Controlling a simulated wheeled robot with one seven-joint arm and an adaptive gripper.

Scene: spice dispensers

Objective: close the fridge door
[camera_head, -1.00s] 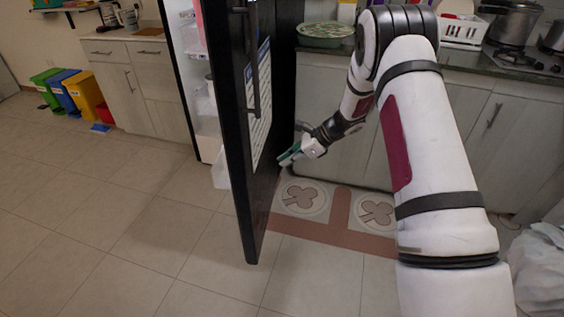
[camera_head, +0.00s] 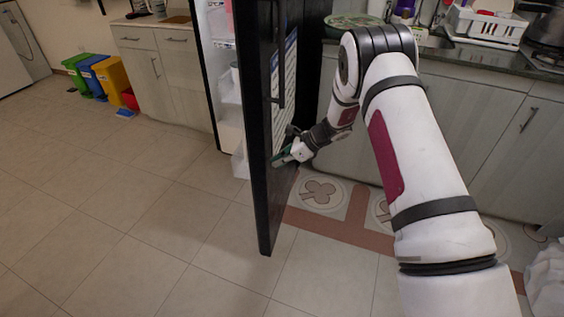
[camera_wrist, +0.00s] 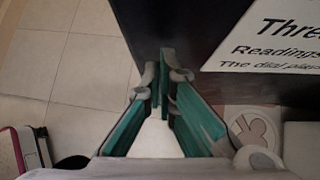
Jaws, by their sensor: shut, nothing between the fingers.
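The black fridge door (camera_head: 262,120) stands open in the head view, seen nearly edge-on, with a handle (camera_head: 279,75) and a white printed sheet (camera_head: 291,55) on its face. The fridge's lit white interior (camera_head: 226,95) shows to the left of the door. My gripper (camera_head: 277,160) is at the face of the door, low down, below the sheet. In the wrist view my gripper (camera_wrist: 162,85) has its green-lined fingers together with nothing between them. The door (camera_wrist: 180,28) fills the area ahead of the fingertips; I cannot tell whether they touch it.
A patterned mat (camera_head: 320,192) lies on the floor right of the door. Cabinets under the counter (camera_head: 455,125) run along the right. Colored bins (camera_head: 110,78) stand at the far left. The tiled floor (camera_head: 130,220) left of the door is clear.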

